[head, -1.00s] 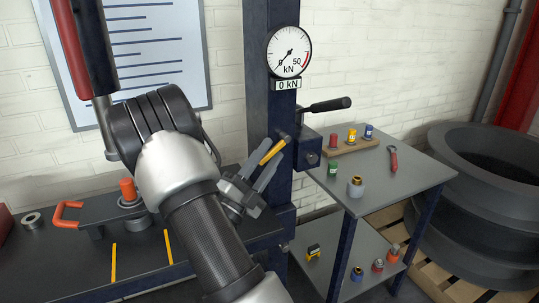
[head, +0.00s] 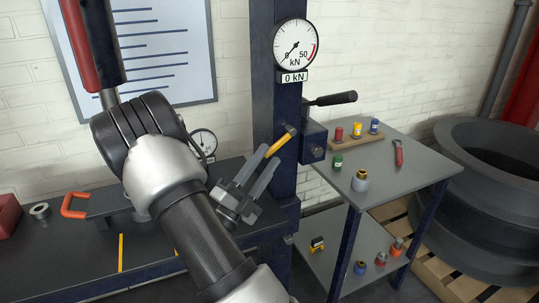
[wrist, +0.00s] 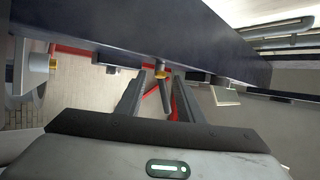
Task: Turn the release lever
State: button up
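The release lever seems to be the short yellow-handled lever (head: 279,144), angled down-left from a brownish pivot beside the dark press column (head: 277,80). My gripper (head: 264,158) is open in the head view. Its two grey fingers point up-right toward the lever, with the tips close to its lower end. I cannot tell whether they touch it. In the wrist view my gripper (wrist: 160,76) is also open, its fingers apart on either side of a thin dark rod.
A grey side table (head: 360,180) with coloured pieces and a red-handled tool stands right. An orange handle (head: 74,205) is on the left bench.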

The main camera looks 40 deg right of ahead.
jog(key=shift+v, duration=1.7)
